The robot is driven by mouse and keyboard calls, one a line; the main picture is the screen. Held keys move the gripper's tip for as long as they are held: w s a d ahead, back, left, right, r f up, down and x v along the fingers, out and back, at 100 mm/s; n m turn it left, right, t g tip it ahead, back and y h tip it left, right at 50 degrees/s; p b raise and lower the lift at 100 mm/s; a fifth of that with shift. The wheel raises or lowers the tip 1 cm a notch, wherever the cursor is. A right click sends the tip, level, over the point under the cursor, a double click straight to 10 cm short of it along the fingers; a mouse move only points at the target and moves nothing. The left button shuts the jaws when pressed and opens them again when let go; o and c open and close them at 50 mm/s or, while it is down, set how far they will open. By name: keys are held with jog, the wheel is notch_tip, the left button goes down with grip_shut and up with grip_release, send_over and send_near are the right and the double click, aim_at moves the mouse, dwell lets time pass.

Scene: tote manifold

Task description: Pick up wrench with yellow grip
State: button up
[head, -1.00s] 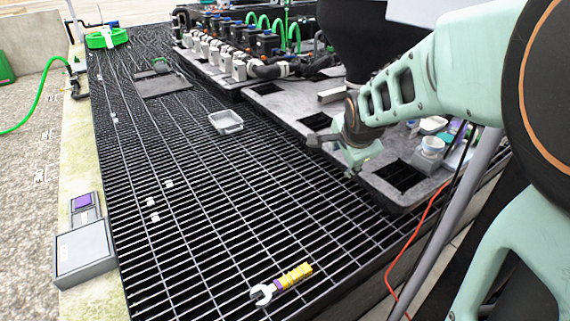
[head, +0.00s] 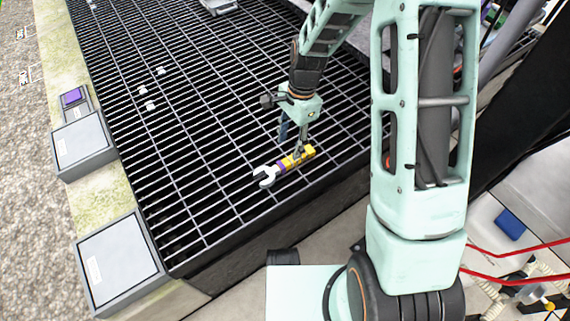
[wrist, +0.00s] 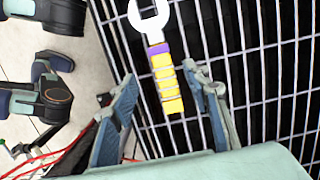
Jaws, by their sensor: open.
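The wrench (head: 267,176) lies on the black grating, its white open jaw to the left and its yellow grip to the right, with a purple band between them. In the wrist view the wrench's yellow grip (wrist: 167,85) runs between and ahead of the two fingers, with the white jaw at the top. My gripper (head: 292,148) is just above the yellow grip, pointing down. In the wrist view my gripper (wrist: 160,88) is open, with one blue-padded finger on each side of the grip. Nothing is held. Whether a finger touches the wrench I cannot tell.
The black grating (head: 200,115) is mostly clear around the wrench. Its front edge lies just below the wrench. Small white pieces (head: 150,105) lie on it to the left. Grey boxes (head: 84,145) stand on the ledge at left. A grey tray (head: 219,6) is at the far top.

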aim_at(285, 162)
jog(key=f+b, duration=0.1)
jog(key=f, duration=0.4)
jog(key=a+f+b, duration=0.1)
jog(key=f, duration=0.2)
jog(key=shift+s+a+b, duration=0.1)
jog(key=shift+s+b, duration=0.25)
jog(key=shift+r, duration=0.1)
grip_shut()
